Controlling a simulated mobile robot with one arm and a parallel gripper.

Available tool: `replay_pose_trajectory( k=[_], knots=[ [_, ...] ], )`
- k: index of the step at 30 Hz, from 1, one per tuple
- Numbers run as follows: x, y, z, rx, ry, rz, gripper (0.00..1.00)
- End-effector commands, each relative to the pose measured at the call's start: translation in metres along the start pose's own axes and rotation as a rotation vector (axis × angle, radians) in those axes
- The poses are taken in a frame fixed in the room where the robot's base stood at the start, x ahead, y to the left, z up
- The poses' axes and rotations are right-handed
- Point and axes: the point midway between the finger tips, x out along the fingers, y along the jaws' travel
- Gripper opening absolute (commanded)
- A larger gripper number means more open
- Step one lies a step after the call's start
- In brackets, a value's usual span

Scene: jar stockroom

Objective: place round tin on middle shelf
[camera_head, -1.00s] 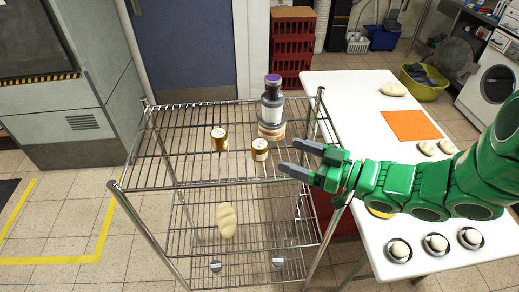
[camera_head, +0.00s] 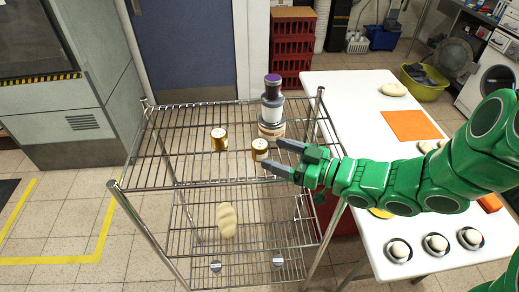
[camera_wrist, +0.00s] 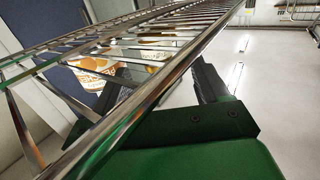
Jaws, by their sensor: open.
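Two small gold round tins with white labels stand upright on the rack's wire top shelf. One tin (camera_head: 219,139) is at the middle left; the other tin (camera_head: 260,149) is just left of my gripper (camera_head: 271,154). My gripper is open and empty, its fingertips close beside the nearer tin; I cannot tell whether they touch it. A wider round tin (camera_head: 268,130) with an orange-and-white label stands behind, under a dark jar. The wrist view shows an orange-and-white label (camera_wrist: 98,64) through wires. The middle shelf (camera_head: 190,240) lies below, seen through the top wires.
A pale loaf-shaped thing (camera_head: 227,220) shows on a lower level. A white table (camera_head: 345,95) with an orange mat (camera_head: 410,125) stands right of the rack. The top shelf's left part is clear.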

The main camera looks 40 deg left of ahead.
Motion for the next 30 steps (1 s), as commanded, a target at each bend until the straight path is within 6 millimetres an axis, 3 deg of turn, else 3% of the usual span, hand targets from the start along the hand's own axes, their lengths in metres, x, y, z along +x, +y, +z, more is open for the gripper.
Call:
replay_pose_trajectory(
  k=[10,21,23,30],
  knots=[
    [0.030,0.002,-0.001,-0.001,0.003,-0.001,0.74],
    [0.034,0.003,-0.001,-0.001,0.001,0.002,0.74],
    [0.034,0.003,-0.001,-0.001,0.001,0.002,0.68],
    [0.034,0.002,0.000,-0.001,0.001,0.001,0.32]
  ],
)
